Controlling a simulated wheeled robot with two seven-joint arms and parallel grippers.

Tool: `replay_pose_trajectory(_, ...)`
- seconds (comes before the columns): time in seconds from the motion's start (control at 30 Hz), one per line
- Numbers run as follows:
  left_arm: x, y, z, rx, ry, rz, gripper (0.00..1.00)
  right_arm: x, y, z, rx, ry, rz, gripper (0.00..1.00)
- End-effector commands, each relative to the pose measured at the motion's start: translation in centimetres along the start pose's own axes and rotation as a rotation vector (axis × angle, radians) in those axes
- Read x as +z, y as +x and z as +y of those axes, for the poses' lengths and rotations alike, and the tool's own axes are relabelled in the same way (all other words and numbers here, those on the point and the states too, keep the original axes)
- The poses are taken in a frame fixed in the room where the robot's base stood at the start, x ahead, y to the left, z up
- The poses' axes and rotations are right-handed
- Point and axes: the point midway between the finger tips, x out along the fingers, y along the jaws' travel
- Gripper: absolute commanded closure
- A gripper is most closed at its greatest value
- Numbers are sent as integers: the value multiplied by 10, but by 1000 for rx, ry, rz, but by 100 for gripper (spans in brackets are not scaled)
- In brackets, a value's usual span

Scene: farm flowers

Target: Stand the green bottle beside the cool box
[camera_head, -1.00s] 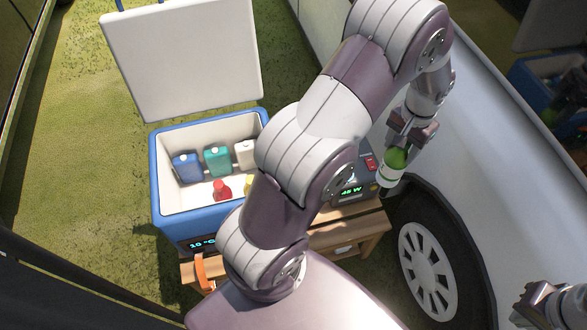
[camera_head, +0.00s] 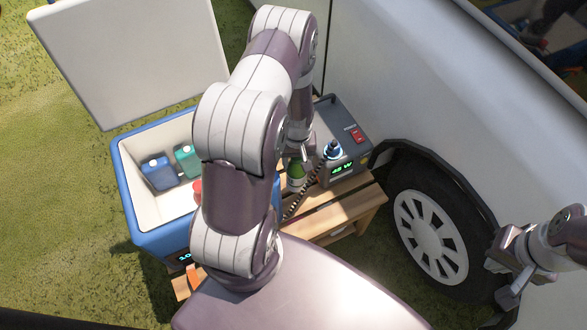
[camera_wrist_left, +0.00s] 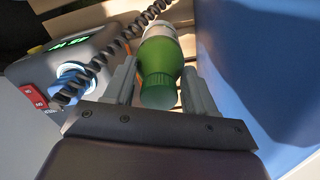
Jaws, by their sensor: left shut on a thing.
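The green bottle (camera_head: 296,171) is between the cool box and the power unit in the head view, partly hidden by my left arm. In the left wrist view the bottle (camera_wrist_left: 160,62) shows its green cap and shoulder and a pale label. My left gripper (camera_wrist_left: 158,88) is shut on it near the cap. The blue cool box (camera_head: 150,235) stands open to its left; its blue wall (camera_wrist_left: 265,75) is close to the gripper in the wrist view. Whether the bottle's base touches the wooden slats is hidden. My right gripper (camera_head: 500,272) is empty, with its fingers apart, by the car wheel.
The power unit (camera_head: 345,172) with a lit display and coiled cable (camera_wrist_left: 115,45) stands close right of the bottle. Both stand on a slatted wooden bench (camera_head: 350,207). The white lid (camera_head: 140,55) is raised. A car wheel (camera_head: 430,235) is at right.

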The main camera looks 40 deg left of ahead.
Motion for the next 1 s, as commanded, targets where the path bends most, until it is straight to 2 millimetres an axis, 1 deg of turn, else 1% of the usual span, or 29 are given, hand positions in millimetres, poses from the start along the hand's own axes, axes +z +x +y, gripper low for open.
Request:
replay_pose_trajectory(0.27, -1, 42, 0, 0, 2, 1, 100, 1, 11, 0, 0, 0, 0, 100)
replay_pose_trajectory(0.57, -1, 44, 1, 1, 3, 2, 100, 1, 11, 0, 0, 0, 0, 100)
replay_pose_trajectory(0.6, -1, 44, 1, 0, 3, 1, 35, 1, 11, 0, 0, 0, 0, 100)
replay_pose_trajectory(0.63, -1, 44, 1, 0, 3, 1, 25, 1, 11, 0, 0, 0, 0, 100)
replay_pose_trajectory(0.67, -1, 44, 1, 0, 3, 1, 18, 1, 11, 0, 0, 0, 0, 100)
replay_pose_trajectory(0.9, -1, 44, 1, 0, 3, 1, 18, 1, 10, 0, 0, 0, 0, 100)
replay_pose_trajectory(1.0, -1, 36, 1, 1, 3, 3, 18, 1, 7, 0, 0, 0, 0, 100)
